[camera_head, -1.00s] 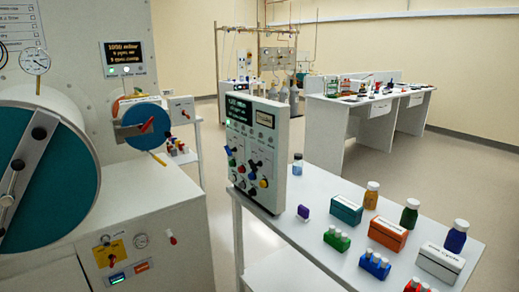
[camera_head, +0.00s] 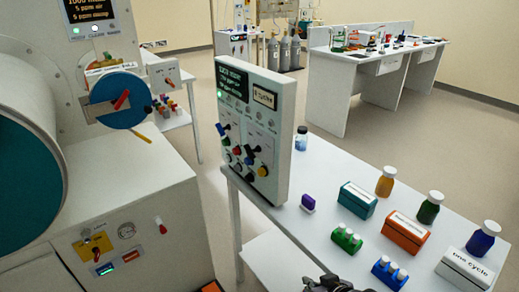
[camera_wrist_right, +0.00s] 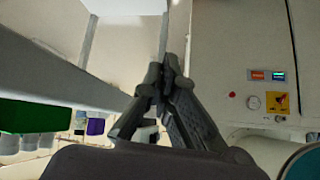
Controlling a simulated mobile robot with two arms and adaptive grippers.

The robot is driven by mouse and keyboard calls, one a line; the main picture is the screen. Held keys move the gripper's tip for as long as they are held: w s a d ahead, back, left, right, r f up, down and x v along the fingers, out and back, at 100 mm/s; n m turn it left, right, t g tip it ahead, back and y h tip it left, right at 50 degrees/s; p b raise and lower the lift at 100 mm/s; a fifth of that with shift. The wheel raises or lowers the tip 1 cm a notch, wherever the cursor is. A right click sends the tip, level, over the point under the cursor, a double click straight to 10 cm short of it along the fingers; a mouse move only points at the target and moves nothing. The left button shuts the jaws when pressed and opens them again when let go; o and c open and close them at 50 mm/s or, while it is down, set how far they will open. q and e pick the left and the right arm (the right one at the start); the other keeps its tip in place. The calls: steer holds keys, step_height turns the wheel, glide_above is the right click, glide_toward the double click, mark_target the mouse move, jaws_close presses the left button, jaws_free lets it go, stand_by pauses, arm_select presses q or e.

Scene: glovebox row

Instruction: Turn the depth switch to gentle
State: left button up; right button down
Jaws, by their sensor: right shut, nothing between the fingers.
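A grey control panel (camera_head: 257,128) stands upright on the white table, with a dark display, a small meter and several coloured knobs (camera_head: 248,158) on its face. Its labels are too small to read, so I cannot tell which knob is the depth switch or where it points. My right gripper (camera_head: 335,285) shows at the bottom edge of the head view, below the table's items and well apart from the panel. In the right wrist view the gripper (camera_wrist_right: 166,72) is shut and empty, its fingertips together. My left gripper is not in view.
The white table (camera_head: 330,170) holds a teal box (camera_head: 357,200), an orange box (camera_head: 404,234), a white box (camera_head: 465,268), capped bottles and small vial blocks. A white machine (camera_head: 140,215) with a blue disc (camera_head: 120,100) stands at left. A gap separates machine and table.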

steer(key=w+a+r+n+t+y, duration=0.15)
steer(key=w+r, duration=0.35)
steer(key=r, duration=0.5)
steer(key=w+a+r+n+t+y, duration=0.1)
steer(key=w+a+r+t+y, duration=0.3)
steer(key=r, duration=0.7)
steer(key=w+a+r+n+g+y, duration=0.1)
steer(key=w+r, duration=0.4)
steer(key=r, duration=0.5)
steer(key=p, duration=0.4)
glide_toward(248, 147)
steer(key=w+a, duration=0.2)
steer(key=w, duration=0.1)
steer(key=shift+w+a+r, duration=0.1)
steer(key=shift+a+r, duration=0.05)
steer(key=shift+a, duration=0.05)
steer(key=shift+w+a+f, duration=0.2)
steer(key=shift+w+f, duration=0.05)
steer(key=shift+f, duration=0.3)
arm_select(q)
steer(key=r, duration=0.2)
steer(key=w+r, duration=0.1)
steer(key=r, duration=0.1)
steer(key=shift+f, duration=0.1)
